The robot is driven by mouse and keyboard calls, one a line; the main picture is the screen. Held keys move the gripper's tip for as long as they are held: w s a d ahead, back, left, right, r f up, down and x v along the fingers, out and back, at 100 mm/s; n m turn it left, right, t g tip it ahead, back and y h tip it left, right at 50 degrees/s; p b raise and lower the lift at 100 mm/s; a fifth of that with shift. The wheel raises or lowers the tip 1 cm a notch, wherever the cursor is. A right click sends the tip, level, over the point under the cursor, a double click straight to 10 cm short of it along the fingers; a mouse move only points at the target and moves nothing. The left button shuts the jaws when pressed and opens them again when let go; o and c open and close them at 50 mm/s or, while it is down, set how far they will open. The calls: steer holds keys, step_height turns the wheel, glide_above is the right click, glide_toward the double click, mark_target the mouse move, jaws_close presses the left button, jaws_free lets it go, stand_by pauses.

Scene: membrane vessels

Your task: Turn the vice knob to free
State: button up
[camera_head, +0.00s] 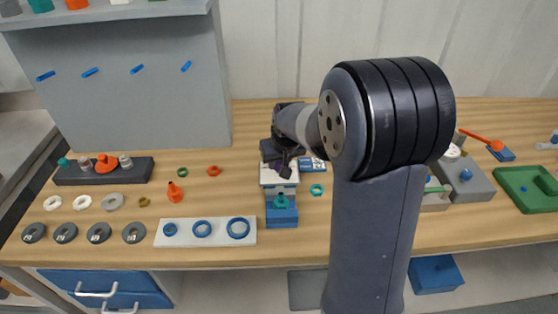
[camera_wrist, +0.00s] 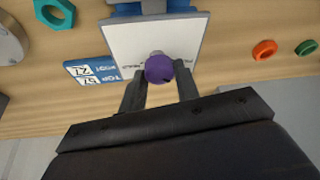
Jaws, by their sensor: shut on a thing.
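The vice stands mid-table, with a blue base (camera_head: 282,215) and a pale plate (camera_head: 279,176); the plate also shows in the wrist view (camera_wrist: 122,38), with small dark lettering beside the knob. The round purple knob (camera_wrist: 159,68) sits in front of this plate. My gripper (camera_wrist: 160,80) has one dark finger on each side of the knob and is shut on it. In the head view my gripper (camera_head: 286,160) is over the back of the vice, and the knob is hard to make out there. The letters are too small to read surely.
A blue-and-white label card (camera_head: 313,164) and a teal ring (camera_head: 317,189) lie right of the vice. A grey box (camera_head: 466,181) stands right.

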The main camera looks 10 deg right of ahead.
steer(key=shift+d+n+y+b, duration=0.1)
steer(key=shift+n+y+b, duration=0.35)
steer(key=shift+n, duration=0.65)
steer(key=o, duration=1)
steer(key=shift+c, duration=0.2)
steer(key=v, duration=1)
steer(key=shift+r, duration=0.4)
steer(key=shift+d, duration=0.1)
